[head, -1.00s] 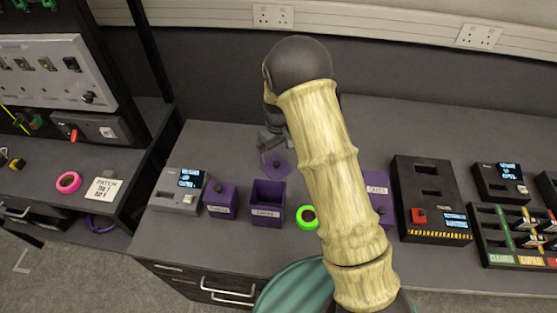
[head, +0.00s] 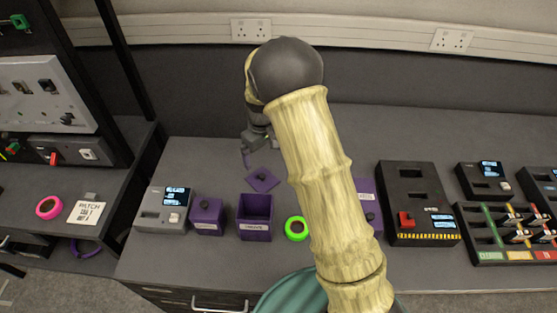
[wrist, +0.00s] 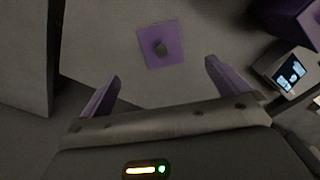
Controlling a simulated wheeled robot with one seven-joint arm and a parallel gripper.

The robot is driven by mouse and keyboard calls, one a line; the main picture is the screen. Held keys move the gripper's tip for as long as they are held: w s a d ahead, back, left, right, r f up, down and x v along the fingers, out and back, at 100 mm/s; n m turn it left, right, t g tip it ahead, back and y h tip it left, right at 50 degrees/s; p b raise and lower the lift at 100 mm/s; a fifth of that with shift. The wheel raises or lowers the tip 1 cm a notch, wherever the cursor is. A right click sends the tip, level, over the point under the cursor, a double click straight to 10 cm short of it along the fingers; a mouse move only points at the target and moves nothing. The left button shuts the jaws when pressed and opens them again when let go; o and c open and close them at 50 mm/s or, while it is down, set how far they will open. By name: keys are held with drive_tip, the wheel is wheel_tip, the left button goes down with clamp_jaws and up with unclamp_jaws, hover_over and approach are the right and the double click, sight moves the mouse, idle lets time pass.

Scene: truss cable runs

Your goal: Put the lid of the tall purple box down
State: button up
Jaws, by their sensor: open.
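The purple lid (head: 263,180), a flat square with a dark knob, lies on the grey bench behind the open purple box (head: 255,226). The box's open top shows a dark inside. In the wrist view the lid (wrist: 173,60) lies flat beyond my fingertips, with a gap between it and them. My gripper (wrist: 162,78) is open and empty, its two purple fingers spread wide. In the head view my gripper (head: 247,158) is small and partly hidden, just above and left of the lid.
A lidded purple box (head: 206,217) and a grey device (head: 163,209) stand left of the open box. A green ring (head: 297,228) lies to its right. My arm partly hides another purple box (head: 367,200). A black device (head: 415,190) stands further right. Bench behind the lid is clear.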

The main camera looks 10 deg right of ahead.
drive_tip(key=s+d+r+m+t, duration=0.1)
drive_tip(key=s+d+r+m, duration=0.2)
drive_tip(key=s, duration=0.8)
drive_tip(key=s+d+r+m+t, duration=0.1)
drive_tip(key=s+d+r+m, duration=0.2)
drive_tip(key=s+d+r, duration=0.4)
drive_tip(key=s+d, duration=0.1)
drive_tip(key=s, duration=0.3)
drive_tip(key=shift+s+m+t, duration=0.15)
drive_tip(key=shift+m+t, duration=0.15)
drive_tip(key=shift+d+r, duration=0.1)
